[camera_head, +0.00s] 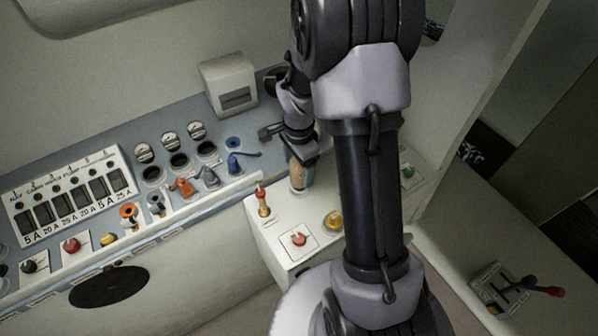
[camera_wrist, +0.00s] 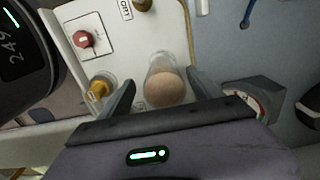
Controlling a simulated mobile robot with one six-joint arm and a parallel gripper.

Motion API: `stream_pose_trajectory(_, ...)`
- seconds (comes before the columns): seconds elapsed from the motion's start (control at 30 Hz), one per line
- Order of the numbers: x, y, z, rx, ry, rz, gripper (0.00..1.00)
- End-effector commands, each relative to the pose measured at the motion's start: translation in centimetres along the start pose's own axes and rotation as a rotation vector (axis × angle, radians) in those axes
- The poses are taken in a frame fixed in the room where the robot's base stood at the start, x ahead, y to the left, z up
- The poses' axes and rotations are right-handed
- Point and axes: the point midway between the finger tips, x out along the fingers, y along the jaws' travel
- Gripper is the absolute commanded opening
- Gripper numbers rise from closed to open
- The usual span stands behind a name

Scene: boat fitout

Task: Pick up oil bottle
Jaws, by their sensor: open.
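The oil bottle (camera_head: 297,176) looks like a small clear bottle with brownish contents. It stands upright on the white console box, partly covered by my gripper in the head view. In the wrist view the bottle (camera_wrist: 166,84) shows from above, with a round tan top, between the two fingers. My gripper (camera_wrist: 160,92) is open, with one dark finger on each side of the bottle. I cannot tell whether either finger touches it. In the head view my gripper (camera_head: 304,153) is just above and around the upper part of the bottle.
The white box (camera_head: 268,243) also carries a red knob (camera_head: 299,239), a yellow knob (camera_head: 333,220) and a small red-topped brass item (camera_head: 263,201). A blue-grey panel (camera_head: 226,184) with gauges, valves and switches lies left. A red-handled lever (camera_head: 540,289) is at lower right.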

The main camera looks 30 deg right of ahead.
Motion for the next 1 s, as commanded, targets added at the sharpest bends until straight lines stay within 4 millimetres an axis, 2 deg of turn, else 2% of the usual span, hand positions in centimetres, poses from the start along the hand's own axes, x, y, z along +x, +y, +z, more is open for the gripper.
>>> stream_pose_trajectory(0.1, 2.0, -0.2, -0.3, -0.002, -0.001, 0.003, 0.74)
stream_pose_trajectory(0.17, 2.7, -0.2, -0.3, -0.002, -0.001, 0.002, 0.74)
stream_pose_trajectory(0.4, 3.0, -0.2, -0.3, -0.001, 0.000, -0.001, 0.72)
stream_pose_trajectory(0.77, 2.9, -0.2, -0.3, -0.002, 0.000, -0.001, 0.01)
stream_pose_trajectory(1.0, 2.9, -0.2, -0.3, -0.002, 0.001, -0.001, 0.00)
